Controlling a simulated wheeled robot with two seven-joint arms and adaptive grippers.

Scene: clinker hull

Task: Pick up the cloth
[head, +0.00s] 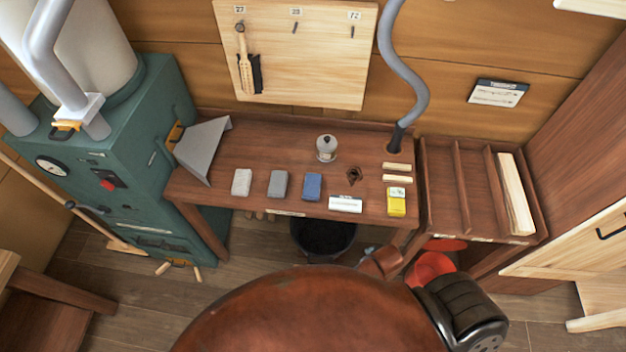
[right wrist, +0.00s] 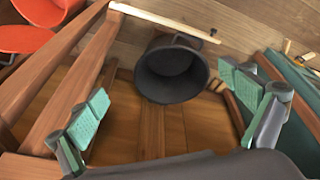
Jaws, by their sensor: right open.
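No cloth can be told apart for certain. On the wooden bench (head: 262,150), three small blocks or folded pieces lie in a row in the head view: a pale one (head: 242,182), a grey one (head: 278,184) and a blue one (head: 312,186). Whether any is cloth I cannot tell. My right gripper (right wrist: 166,92) shows in the right wrist view, its two green-padded fingers wide apart with nothing between them. It points towards a dark bucket (right wrist: 172,70) under the bench, apart from it. My left gripper is not in view.
A small jar (head: 326,148), a white labelled box (head: 345,204) and a yellow packet (head: 397,201) stand on the bench. A slotted tray (head: 458,195) adjoins it at right. A green machine (head: 130,165) stands at left. A grey hose (head: 405,75) rises behind.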

